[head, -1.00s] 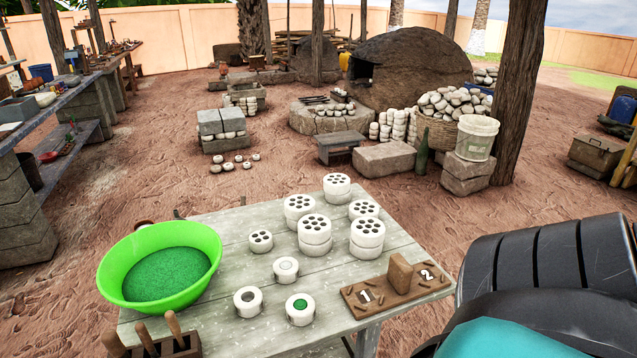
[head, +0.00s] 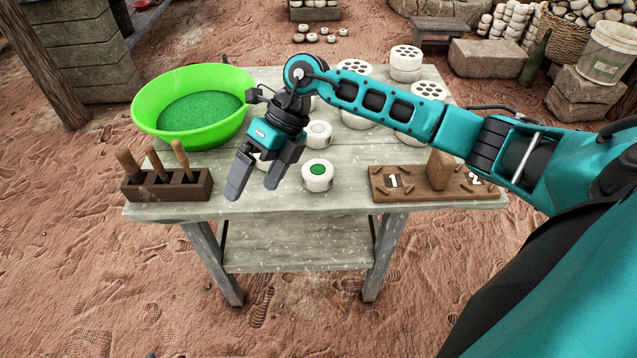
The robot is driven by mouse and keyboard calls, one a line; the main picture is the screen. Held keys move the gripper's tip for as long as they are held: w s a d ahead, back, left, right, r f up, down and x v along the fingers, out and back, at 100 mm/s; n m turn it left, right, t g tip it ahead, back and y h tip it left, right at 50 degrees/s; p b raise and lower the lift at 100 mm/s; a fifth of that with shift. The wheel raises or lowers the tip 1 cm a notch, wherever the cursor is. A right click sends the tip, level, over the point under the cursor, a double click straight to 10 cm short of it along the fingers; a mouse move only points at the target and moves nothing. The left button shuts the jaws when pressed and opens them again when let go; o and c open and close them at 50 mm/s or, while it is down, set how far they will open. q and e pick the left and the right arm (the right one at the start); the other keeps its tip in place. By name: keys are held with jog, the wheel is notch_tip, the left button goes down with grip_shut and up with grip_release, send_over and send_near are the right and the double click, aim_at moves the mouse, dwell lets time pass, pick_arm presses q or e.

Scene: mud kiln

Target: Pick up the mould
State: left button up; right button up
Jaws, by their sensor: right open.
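Several round white moulds stand on the grey wooden table (head: 330,210). One mould with a green filling (head: 317,183) is near the front middle. Another with a pale centre (head: 318,134) stands behind it. A third near the front is mostly hidden behind my right gripper (head: 254,190). Stacked white moulds with several holes (head: 405,73) stand farther back, partly covered by my right arm. My right gripper is open and empty, its fingers pointing down and towards the front edge, left of the green-filled mould. My left gripper is not in view.
A bright green bowl (head: 215,130) of green powder is at the table's left. A dark tool block (head: 170,187) with wooden-handled tools is at the front left. A board marked 1 and 2 (head: 405,190), with a brown block (head: 438,170), is at the front right.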

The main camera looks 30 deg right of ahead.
jog(key=w+d+r+m+h+b, duration=0.1)
jog(key=w+d+h, duration=0.1)
jog(key=d+h, duration=0.35)
jog(key=w+d+r+h, duration=0.1)
jog(key=w+d+h, duration=0.1)
jog(key=d, duration=0.7)
jog(key=b, duration=0.1)
send_over(318, 170)
jog(key=s, duration=0.2)
jog(key=shift+t, duration=0.3)
jog(key=f, duration=0.4)
jog(key=a+f, duration=0.1)
jog(key=f, duration=0.1)
jog(key=shift+w+f, duration=0.2)
jog(key=shift+w+f+b, duration=0.1)
jog(key=shift+f+b, duration=0.3)
jog(key=shift+f, duration=2.65)
jog(key=shift+c, duration=0.3)
jog(key=shift+r, duration=0.1)
jog(key=c, duration=1.1)
jog(key=shift+c, duration=0.2)
